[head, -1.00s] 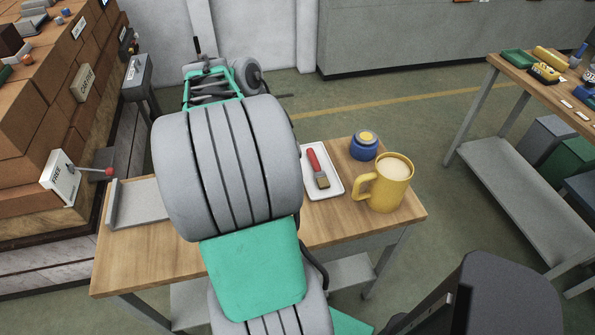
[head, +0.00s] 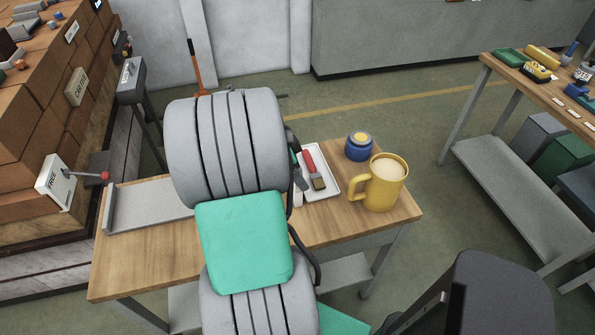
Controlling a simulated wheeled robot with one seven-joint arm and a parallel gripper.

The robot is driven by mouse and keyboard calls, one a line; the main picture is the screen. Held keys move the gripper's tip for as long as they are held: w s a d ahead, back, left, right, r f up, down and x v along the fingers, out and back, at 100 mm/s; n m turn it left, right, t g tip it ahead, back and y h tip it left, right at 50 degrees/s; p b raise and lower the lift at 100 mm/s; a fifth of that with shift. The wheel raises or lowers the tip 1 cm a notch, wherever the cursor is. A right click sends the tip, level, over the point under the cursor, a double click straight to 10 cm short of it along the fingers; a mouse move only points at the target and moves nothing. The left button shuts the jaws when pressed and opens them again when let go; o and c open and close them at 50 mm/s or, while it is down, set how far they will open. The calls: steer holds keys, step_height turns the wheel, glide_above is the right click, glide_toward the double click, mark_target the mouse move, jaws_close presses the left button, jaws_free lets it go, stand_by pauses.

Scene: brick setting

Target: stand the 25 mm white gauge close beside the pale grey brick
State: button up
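I cannot pick out the 25 mm white gauge with certainty. Small pale grey blocks (head: 23,30) lie on top of the brick stack at the upper left; I cannot tell whether one is the task's pale grey brick. My large grey and green arm covers the middle of the bench. A narrow dark and pale part, seemingly my gripper (head: 298,184), shows just right of the arm, beside the white tray (head: 333,190). Its fingertips are mostly hidden, so opening and contents cannot be seen.
The wooden bench (head: 140,262) carries a grey plate with a raised left edge (head: 150,208), a red-handled brush (head: 313,168) in the tray, a blue jar (head: 359,148) and a yellow mug (head: 381,185). A lever box (head: 57,184) stands left. Another bench (head: 530,82) stands right.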

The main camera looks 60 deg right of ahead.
steer(key=shift+o, duration=0.9)
steer(key=shift+r, duration=0.1)
